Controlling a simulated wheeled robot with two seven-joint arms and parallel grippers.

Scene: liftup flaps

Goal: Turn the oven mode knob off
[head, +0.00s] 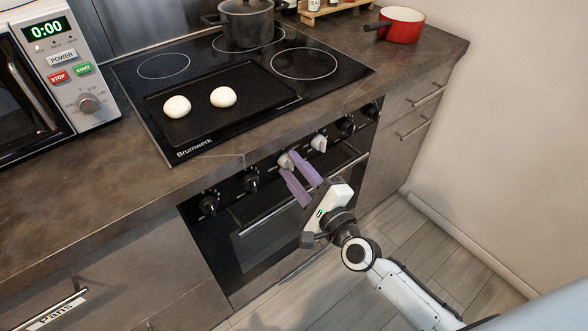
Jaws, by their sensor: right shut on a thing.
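The oven (262,225) is below the counter, with a row of knobs on its black front panel. Two knobs in the middle are light grey. My right gripper (294,166) reaches up to the panel with its purple fingers shut on the left light grey knob (285,161). The other light grey knob (318,142) is just to the right, apart from the fingers. Labels are too small to tell which knob sets the mode. My left gripper is not in view.
Black knobs (208,204) sit at both ends of the panel. The oven handle (270,214) runs below my gripper. A cooktop (190,88) with a black tray and two white buns lies above. A microwave (92,90) stands left; a red pan (400,24) is at the back right.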

